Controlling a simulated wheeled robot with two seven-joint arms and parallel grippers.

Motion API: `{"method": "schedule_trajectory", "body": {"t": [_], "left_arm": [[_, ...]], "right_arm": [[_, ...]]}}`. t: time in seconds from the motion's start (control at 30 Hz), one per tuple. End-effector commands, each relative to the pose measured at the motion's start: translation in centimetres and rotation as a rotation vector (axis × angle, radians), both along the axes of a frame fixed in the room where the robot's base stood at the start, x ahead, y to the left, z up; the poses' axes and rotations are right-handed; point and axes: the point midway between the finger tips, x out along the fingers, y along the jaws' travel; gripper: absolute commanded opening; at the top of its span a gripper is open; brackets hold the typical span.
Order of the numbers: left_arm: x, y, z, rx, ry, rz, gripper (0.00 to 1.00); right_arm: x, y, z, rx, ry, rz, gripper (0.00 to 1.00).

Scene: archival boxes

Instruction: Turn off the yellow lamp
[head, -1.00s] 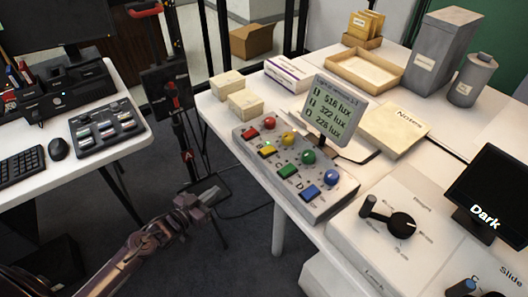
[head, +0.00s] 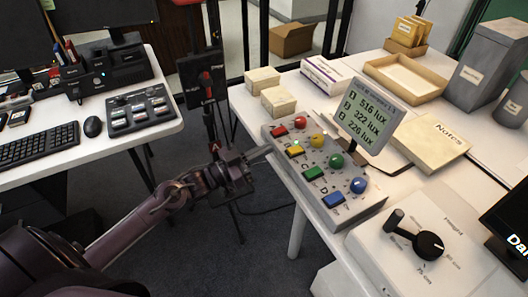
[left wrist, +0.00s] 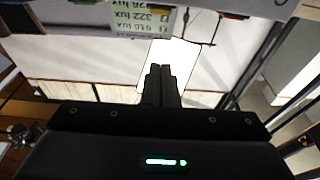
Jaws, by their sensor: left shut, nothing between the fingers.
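The yellow lamp (head: 317,140) is a small dome on a grey control box (head: 350,215) on the right table. A yellow square button (head: 295,151) sits beside it, with a small green glow near the button. I cannot tell whether the dome is lit. Red (head: 300,122), green (head: 336,160) and blue (head: 358,185) domes share the box, each with a matching button. My left gripper (head: 268,150) is shut and empty, its fingertips near the box's left edge, short of the yellow button. Its closed fingers (left wrist: 161,72) show in the left wrist view. My right gripper is out of view.
A lux display (head: 368,118) stands behind the box. Cream boxes (head: 278,101) and a Notes box (head: 431,146) lie nearby. A dial panel (head: 420,240) is at the right front. The left desk holds a keyboard (head: 38,147). A gap of floor separates the tables.

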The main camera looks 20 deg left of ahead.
Motion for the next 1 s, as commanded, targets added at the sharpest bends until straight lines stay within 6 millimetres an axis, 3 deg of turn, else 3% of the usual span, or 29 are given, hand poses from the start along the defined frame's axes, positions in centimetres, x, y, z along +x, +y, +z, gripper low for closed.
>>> {"method": "schedule_trajectory", "body": {"t": [0.37, 0.4, 0.6, 1.0], "left_arm": [[6.1, -4.7, 1.5, -0.001, 0.000, 0.000, 0.00], [5.8, -4.5, 0.2, 0.001, 0.005, 0.002, 0.00], [5.5, -4.2, -2.0, 0.000, 0.001, 0.002, 0.00], [5.4, -4.2, -2.5, 0.001, 0.000, 0.001, 0.00]], "right_arm": [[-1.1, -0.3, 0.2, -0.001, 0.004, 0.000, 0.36], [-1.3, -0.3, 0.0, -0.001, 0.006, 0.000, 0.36], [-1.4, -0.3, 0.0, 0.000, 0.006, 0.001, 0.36], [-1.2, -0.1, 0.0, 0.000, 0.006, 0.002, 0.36]]}}
